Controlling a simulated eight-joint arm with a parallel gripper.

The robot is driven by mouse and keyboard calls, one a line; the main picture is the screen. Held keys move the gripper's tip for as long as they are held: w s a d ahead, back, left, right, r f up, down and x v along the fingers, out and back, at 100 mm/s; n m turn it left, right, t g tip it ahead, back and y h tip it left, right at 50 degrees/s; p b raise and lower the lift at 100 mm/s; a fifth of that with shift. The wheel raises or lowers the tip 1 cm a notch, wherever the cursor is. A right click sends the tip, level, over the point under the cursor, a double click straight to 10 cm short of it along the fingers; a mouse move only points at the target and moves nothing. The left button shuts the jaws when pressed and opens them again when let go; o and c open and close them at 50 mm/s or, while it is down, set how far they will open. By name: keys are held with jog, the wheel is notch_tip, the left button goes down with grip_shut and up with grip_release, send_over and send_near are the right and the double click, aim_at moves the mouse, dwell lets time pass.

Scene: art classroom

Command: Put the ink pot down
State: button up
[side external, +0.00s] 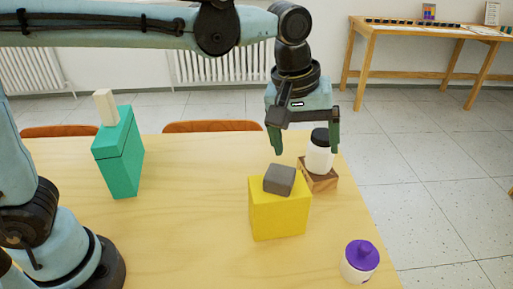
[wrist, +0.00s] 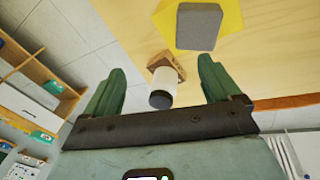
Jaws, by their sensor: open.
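A white pot with a black lid (side external: 319,158), which fits the ink pot, stands upright on a small wooden block (side external: 322,183) near the table's right edge. My gripper (side external: 305,152) is open above the table, pointing down, its right finger overlapping the pot's edge in the side view. In the wrist view the white pot (wrist: 166,82) shows between the two spread fingers, touching neither visibly, with the wooden block (wrist: 164,61) beyond it. Whether the pot lies fully between the fingers in depth is unclear.
A yellow block (side external: 280,217) with a grey block (side external: 280,179) on top stands close by at front left. A white pot with a purple lid (side external: 360,262) is near the front right edge. A green box (side external: 119,160) carrying a cream block (side external: 105,106) stands left. The table's middle is clear.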

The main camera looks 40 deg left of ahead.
jog(key=s+a+f+m+t, duration=0.1)
jog(key=s+a+m, duration=0.1)
jog(key=a, duration=0.4)
jog(key=s+a+f+m+t, duration=0.2)
jog(key=s+a, duration=0.2)
jog(key=a, duration=0.3)
jog(key=s+a+f+m+t+y, duration=0.1)
jog(key=s+a+f+m, duration=0.1)
jog(key=s+a, duration=0.2)
jog(key=a, duration=0.3)
jog(key=shift+f+t, duration=0.2)
jog(key=shift+t, duration=0.2)
